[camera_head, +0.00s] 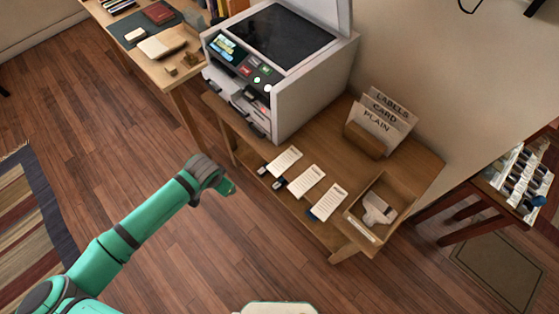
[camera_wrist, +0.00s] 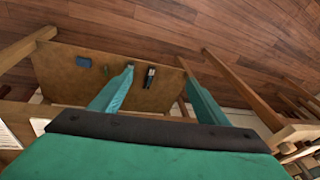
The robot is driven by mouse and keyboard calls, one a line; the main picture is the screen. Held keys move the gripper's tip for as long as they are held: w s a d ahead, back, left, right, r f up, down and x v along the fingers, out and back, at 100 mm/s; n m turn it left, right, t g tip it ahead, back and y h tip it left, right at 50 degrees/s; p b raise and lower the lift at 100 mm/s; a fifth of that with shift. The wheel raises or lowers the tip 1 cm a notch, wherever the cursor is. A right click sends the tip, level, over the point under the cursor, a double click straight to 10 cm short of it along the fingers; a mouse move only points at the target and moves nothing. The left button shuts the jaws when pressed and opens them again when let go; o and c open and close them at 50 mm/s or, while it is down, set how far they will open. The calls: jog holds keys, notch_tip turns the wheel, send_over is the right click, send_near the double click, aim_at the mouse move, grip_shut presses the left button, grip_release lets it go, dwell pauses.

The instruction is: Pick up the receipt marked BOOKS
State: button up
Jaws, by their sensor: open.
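Three white printed slips lie in a row near the front edge of the wooden table in the head view: an upper one (camera_head: 284,161), a middle one (camera_head: 306,181) and a lower one (camera_head: 328,202). Their print is too small to read, so I cannot tell which is marked BOOKS. My gripper (camera_head: 230,187) is left of the table, apart from the slips. In the wrist view my gripper (camera_wrist: 156,66) is open and empty, its two teal fingers spread over a wooden shelf. Parts of white paper (camera_wrist: 8,137) show at the left edge there.
A large printer (camera_head: 300,85) stands on the table's far left. A holder with LABELS, CARD and PLAIN folders (camera_head: 380,122) stands at the back; a wooden tray (camera_head: 362,238) is at the right. A desk (camera_head: 180,76) stands upper left.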

jog(key=w+d+r+g, duration=0.2)
jog(key=w+d+r, duration=0.3)
jog(key=w+d, duration=0.4)
notch_tip(320, 180, up, 5)
jog(key=m+g, duration=0.1)
jog(key=m, duration=0.1)
send_over(281, 164)
jog(key=f, duration=0.5)
jog(key=shift+w+d, duration=0.1)
jog(key=shift+d, duration=0.25)
jog(key=shift+a+f, duration=0.15)
jog(key=shift+f, duration=1.35)
jog(key=shift+a+f, duration=0.15)
jog(key=shift+f, duration=1.3)
jog(key=shift+a, duration=0.1)
jog(key=c, duration=1.1)
